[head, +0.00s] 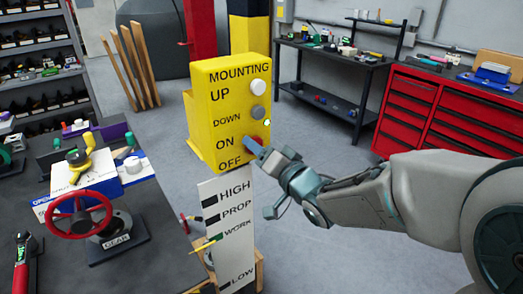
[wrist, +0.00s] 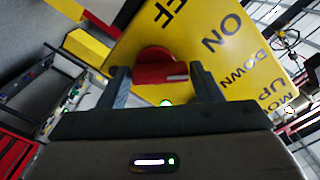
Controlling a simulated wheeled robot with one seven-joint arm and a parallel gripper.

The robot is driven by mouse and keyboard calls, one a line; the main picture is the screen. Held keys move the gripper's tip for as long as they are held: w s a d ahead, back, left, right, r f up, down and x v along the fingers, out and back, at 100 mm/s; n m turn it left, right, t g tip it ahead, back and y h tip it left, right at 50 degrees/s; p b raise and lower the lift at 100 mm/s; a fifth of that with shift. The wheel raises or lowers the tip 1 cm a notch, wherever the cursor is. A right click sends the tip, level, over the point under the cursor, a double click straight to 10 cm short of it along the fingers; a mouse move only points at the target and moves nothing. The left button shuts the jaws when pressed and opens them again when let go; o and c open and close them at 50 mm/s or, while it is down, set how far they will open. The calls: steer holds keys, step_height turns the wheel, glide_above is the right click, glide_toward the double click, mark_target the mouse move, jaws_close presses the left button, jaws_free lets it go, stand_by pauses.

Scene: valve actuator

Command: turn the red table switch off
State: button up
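The red switch (wrist: 158,68) sits on the face of the yellow control box (head: 204,85), beside the printed words ON and OFF. In the wrist view it is a round red knob with a short pale mark at its lower right. In the head view only a bit of red shows behind my fingers. My gripper (wrist: 163,80) is open, with one finger on each side of the knob and the knob's bar between them. Narrow gaps seem to show at both sides; contact is hard to tell. A small green light (head: 267,122) glows near the switch.
A white round button (head: 258,87) and a grey one (head: 258,112) sit above the switch. A white level board (head: 237,215) stands below the box. A dark table with a red handwheel (head: 78,216) is at left. Red drawers (head: 437,110) stand at right, with open floor between.

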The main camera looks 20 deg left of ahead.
steer(key=c, duration=0.5)
steer(key=shift+f+n+b, duration=0.15)
steer(key=shift+n+b, duration=2.5)
steer(key=shift+n, duration=0.3)
steer(key=shift+f+n+b, duration=0.15)
steer(key=shift+n+b, duration=2.45)
steer(key=shift+n, duration=0.4)
steer(key=shift+f+n+b, duration=0.15)
steer(key=shift+n+b, duration=2.5)
steer(key=shift+n, duration=0.3)
steer(key=o, duration=1)
steer(key=shift+r, duration=0.1)
